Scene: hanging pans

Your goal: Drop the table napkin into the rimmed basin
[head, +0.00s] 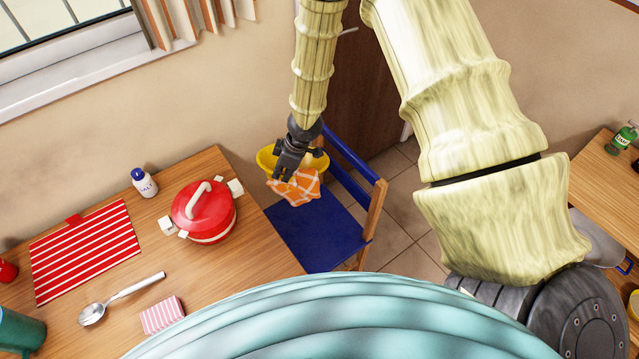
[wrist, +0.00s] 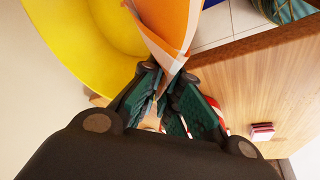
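The table napkin (head: 299,188) is an orange and white checked cloth. My gripper (head: 281,174) is shut on its edge, and the cloth hangs from the fingers. In the wrist view the napkin (wrist: 168,30) spreads up from between the fingertips (wrist: 166,80). The yellow rimmed basin (head: 265,158) is at the blue chair, partly hidden behind my gripper and the napkin. In the wrist view the basin (wrist: 75,35) fills the upper left, beside the napkin. The napkin overlaps the basin's near rim in the head view; I cannot tell whether they touch.
The blue chair (head: 312,238) stands beside the wooden table (head: 215,275). The table holds a red lidded pot (head: 203,212), a salt shaker (head: 144,183), a red striped mat (head: 85,250), a spoon (head: 120,297) and a pink striped block (head: 162,315). A second wooden surface (head: 600,180) is at right.

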